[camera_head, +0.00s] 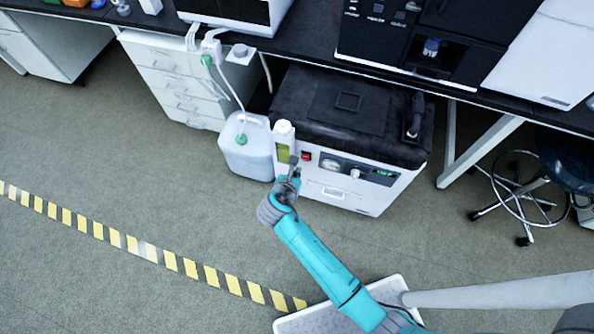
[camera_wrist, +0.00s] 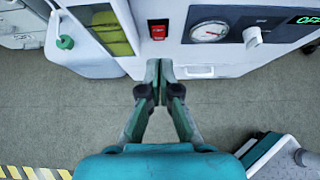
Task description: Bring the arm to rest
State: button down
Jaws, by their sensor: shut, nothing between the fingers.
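My gripper (camera_head: 293,165) is at the end of my teal arm, stretched out toward the front of a white floor-standing unit with a black top (camera_head: 342,190). In the wrist view my gripper (camera_wrist: 158,68) has its fingertips together with nothing between them. The fingertips overlap the lower front of the unit in the picture, just below the red switch (camera_wrist: 157,31). I cannot tell whether they touch it. The unit's gauge (camera_wrist: 209,31) and a display reading "OFF" (camera_wrist: 306,19) are to the right.
A white jug (camera_head: 247,150) with a green cap stands left of the unit. A bench (camera_head: 290,38) with instruments runs above it. A wheeled stool (camera_head: 530,190) is at right. The floor at left is open, crossed by a yellow-black tape line (camera_head: 147,248).

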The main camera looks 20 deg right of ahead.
dwell(0.5)
jog(key=s+d+m+t+y, duration=0.1)
jog(key=s+d+m+y, duration=0.15)
jog(key=s+m, duration=0.6)
jog(key=s+d+m+t+y, duration=0.1)
jog(key=s+m+y, duration=0.2)
jog(key=s, duration=1.1)
jog(key=s+r+m+t, duration=0.2)
jog(key=s+r+m, duration=0.6)
jog(key=r, duration=0.4)
jog(key=s+d+r+m+t, duration=0.1)
jog(key=s+r+m+t, duration=0.1)
jog(key=s+r+m, duration=0.6)
notch_tip(320, 180, up, 4)
jog(key=shift+f+m+y, duration=0.1)
jog(key=shift+m+y, duration=0.25)
jog(key=shift+m, duration=0.3)
jog(key=shift+d, duration=0.1)
